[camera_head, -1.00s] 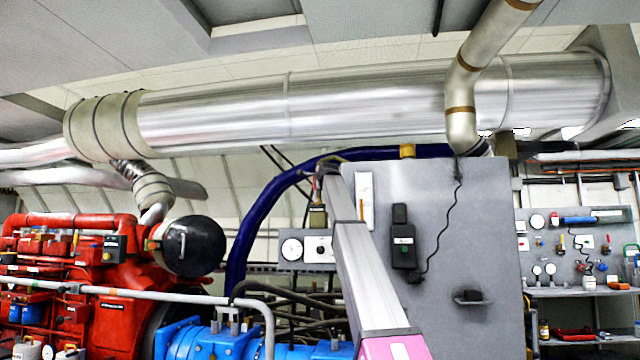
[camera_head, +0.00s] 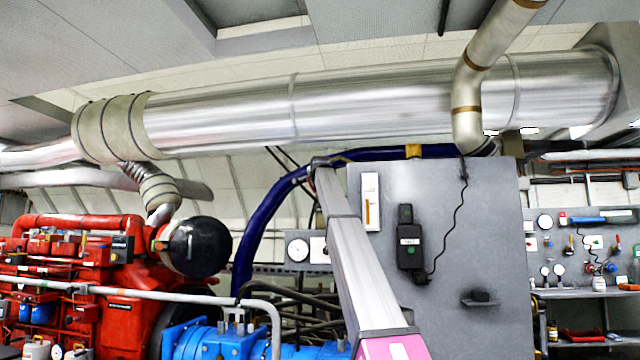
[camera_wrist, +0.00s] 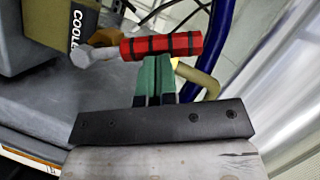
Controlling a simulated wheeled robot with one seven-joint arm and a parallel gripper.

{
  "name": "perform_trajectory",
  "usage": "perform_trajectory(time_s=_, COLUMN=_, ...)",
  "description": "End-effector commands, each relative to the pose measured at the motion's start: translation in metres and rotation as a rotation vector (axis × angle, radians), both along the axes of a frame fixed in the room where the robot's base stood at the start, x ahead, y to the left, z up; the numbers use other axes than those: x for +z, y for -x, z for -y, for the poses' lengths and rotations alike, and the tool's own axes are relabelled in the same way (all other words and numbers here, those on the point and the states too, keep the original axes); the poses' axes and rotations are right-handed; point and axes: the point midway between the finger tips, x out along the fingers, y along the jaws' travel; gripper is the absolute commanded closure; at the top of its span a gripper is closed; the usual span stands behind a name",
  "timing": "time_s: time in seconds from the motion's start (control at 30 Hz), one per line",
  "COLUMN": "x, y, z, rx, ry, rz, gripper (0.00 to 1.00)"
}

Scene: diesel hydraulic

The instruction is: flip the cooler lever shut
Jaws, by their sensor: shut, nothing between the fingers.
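The cooler lever shows in the wrist view as a red handle (camera_wrist: 161,45) with black bands, on a pale grey shank (camera_wrist: 92,54) that runs left. The handle lies roughly crosswise in the picture. A box (camera_wrist: 35,32) with a partly visible label reading "COOL" stands at the upper left. My gripper (camera_wrist: 158,64) has green fingertips close together, shut and empty. The tips are just below the red handle in the picture, very near it; I cannot tell whether they touch. In the head view the lever cannot be made out, and my gripper is not clear at the arm's far end.
A grey cabinet (camera_head: 470,230) stands right of my arm, with a black handset (camera_head: 409,245) and cord. A dark blue hose (camera_head: 262,215) arches behind. A red engine (camera_head: 110,285) and a pale rail (camera_head: 150,295) are at left. In the wrist view a yellowish bent pipe (camera_wrist: 205,80) lies right of my fingertips.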

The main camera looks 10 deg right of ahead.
Motion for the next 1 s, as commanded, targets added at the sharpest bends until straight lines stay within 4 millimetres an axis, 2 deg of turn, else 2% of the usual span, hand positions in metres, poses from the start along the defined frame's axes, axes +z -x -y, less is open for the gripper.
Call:
perform_trajectory(time_s=0.5, x=-0.02, y=-0.012, z=-0.036, rx=0.001, ry=0.466, rz=-0.152, gripper=1.0)
perform_trajectory(time_s=1.0, x=-0.048, y=-0.018, z=-0.054, rx=0.0, ry=0.851, rz=-0.277, gripper=1.0)
